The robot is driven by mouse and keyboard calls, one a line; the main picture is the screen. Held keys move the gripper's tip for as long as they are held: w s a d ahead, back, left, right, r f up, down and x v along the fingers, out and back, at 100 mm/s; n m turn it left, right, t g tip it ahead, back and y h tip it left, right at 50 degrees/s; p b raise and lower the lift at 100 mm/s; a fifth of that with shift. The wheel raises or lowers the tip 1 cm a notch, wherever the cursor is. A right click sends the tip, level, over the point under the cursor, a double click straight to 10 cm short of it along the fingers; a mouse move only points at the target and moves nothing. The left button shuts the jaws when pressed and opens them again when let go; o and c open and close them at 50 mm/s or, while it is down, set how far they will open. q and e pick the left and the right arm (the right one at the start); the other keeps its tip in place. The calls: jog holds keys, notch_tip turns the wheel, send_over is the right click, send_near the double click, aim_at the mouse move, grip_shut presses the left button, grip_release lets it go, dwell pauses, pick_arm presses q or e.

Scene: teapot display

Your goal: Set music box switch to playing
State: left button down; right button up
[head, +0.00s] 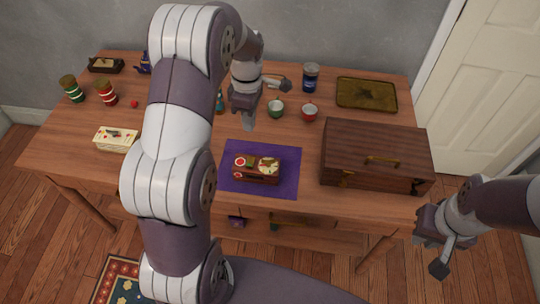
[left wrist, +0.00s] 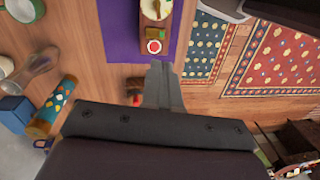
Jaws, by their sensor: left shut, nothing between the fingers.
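The music box (head: 257,168) is a small reddish-brown wooden box with a round cream dial and a red round part at its left end. It sits on a purple mat (head: 288,186) near the table's front. The left wrist view shows part of the music box (left wrist: 152,12), with the red round part nearest my fingers. My left gripper (head: 249,123) is shut and empty, above the table behind the music box and apart from it. Its closed fingers also show in the left wrist view (left wrist: 160,72). My right gripper (head: 439,262) hangs off the table's front right; its finger opening is unclear.
A large wooden chest (head: 374,153) stands right of the mat. Green (head: 276,109) and red (head: 309,112) cups, a dark blue can (head: 311,77) and a tray (head: 366,94) are behind. A cream box (head: 116,139) is at left. My left arm hides part of the table.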

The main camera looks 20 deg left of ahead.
pick_arm(q)
jog(key=shift+s+a+n, duration=0.15)
jog(key=shift+s+n, duration=0.05)
jog(key=shift+n, duration=0.4)
jog(key=b, duration=0.2)
send_near(249, 165)
jog(key=f, duration=0.6)
jog(key=shift+s, duration=0.35)
jog(key=shift+f, duration=0.4)
